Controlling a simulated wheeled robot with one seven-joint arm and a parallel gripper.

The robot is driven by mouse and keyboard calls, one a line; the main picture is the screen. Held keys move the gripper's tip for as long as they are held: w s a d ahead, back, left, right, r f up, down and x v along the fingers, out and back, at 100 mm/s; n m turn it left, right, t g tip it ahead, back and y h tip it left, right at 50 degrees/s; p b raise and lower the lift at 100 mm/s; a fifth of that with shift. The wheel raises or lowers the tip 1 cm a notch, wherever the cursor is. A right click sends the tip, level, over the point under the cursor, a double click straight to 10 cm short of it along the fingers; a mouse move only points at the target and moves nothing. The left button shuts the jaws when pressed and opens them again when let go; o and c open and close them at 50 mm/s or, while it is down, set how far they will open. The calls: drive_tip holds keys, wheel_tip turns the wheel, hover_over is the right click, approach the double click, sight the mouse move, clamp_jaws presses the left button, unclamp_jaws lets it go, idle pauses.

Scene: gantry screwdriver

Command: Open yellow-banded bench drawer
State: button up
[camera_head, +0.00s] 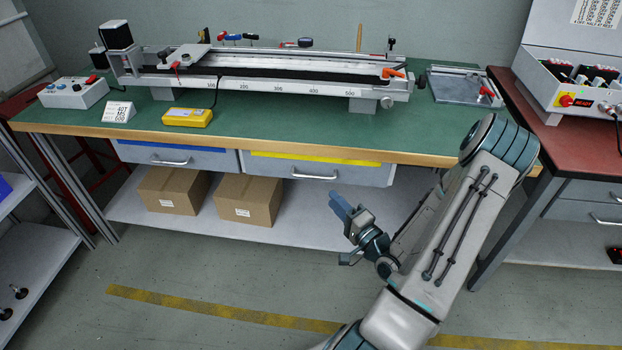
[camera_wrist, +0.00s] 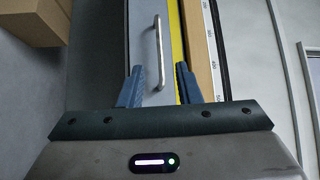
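The yellow-banded drawer (camera_head: 347,174) is a grey drawer under the green bench top, with a yellow strip (camera_head: 316,158) along its upper edge. It looks shut. Its silver bar handle (camera_head: 314,175) is on the front. In the wrist view the handle (camera_wrist: 158,48) runs upright and the yellow band (camera_wrist: 178,50) lies to its right. My gripper (camera_head: 342,209) is below and to the right of the handle in the head view, apart from it. In the wrist view its blue fingers (camera_wrist: 158,86) are spread with nothing between them, and the handle lies beyond them.
A blue-banded drawer (camera_head: 178,156) sits to the left, also shut. Two cardboard boxes (camera_head: 248,200) stand on the shelf (camera_head: 306,231) below. The bench's wooden front edge (camera_head: 250,143) overhangs the drawers. The floor (camera_head: 210,275) before the bench is clear.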

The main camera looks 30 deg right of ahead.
sight(311, 176)
drive_tip(key=b+x, duration=0.1)
drive_tip(key=x, duration=1)
drive_tip(key=shift+w, duration=0.15)
clamp_jaws()
